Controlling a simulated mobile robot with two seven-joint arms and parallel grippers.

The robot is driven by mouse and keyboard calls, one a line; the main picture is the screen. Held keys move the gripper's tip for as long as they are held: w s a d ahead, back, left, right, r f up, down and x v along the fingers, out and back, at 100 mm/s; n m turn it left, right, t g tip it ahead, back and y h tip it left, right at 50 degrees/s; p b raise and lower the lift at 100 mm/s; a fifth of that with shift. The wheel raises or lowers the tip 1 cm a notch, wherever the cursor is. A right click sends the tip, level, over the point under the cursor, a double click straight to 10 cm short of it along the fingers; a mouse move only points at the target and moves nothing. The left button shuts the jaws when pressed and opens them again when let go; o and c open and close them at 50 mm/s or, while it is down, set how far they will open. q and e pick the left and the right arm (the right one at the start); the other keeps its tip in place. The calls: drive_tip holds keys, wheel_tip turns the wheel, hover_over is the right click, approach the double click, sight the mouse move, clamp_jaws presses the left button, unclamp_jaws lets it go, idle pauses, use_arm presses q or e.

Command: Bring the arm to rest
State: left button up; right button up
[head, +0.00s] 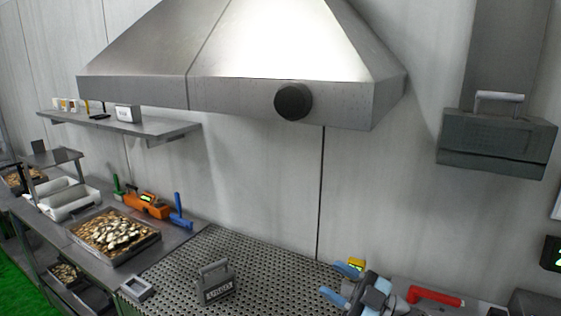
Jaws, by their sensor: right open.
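My right gripper (352,290) shows at the bottom edge, right of centre, with light blue fingers and a dark grey body. It is open, and I see nothing between its fingers. It is over or in front of the right part of the perforated metal worktop (262,258); its exact height I cannot tell. A yellow device (356,264) shows just behind it, partly hidden. My left gripper is not in view.
A grey block with a handle (216,282) stands on the perforated top. A red handle (434,296) lies right of the gripper. A tray of brown and pale pieces (115,236) stands left. A large metal hood (240,60) hangs above.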

drive_tip(key=s+d+f+m+t+h, duration=0.4)
drive_tip(key=f+m+h, duration=0.3)
drive_tip(key=f, duration=0.4)
drive_tip(key=s+d+f+m+t+h, duration=0.2)
drive_tip(key=s+f+m+t+h, duration=0.1)
drive_tip(key=s+f+m+h, duration=0.55)
drive_tip(key=s+d+f+g+h, duration=0.1)
drive_tip(key=s+f+g, duration=0.1)
drive_tip(key=s+f, duration=0.3)
drive_tip(key=s+d+f+m+g+h, duration=0.1)
drive_tip(key=s+d+f+g, duration=0.1)
drive_tip(key=s+f, duration=0.4)
wheel_tip(320, 180, down, 4)
drive_tip(key=shift+s+d+r+g, duration=0.2)
drive_tip(key=shift+s+g, duration=0.1)
drive_tip(key=shift+g, duration=0.4)
drive_tip(key=shift+c, duration=0.5)
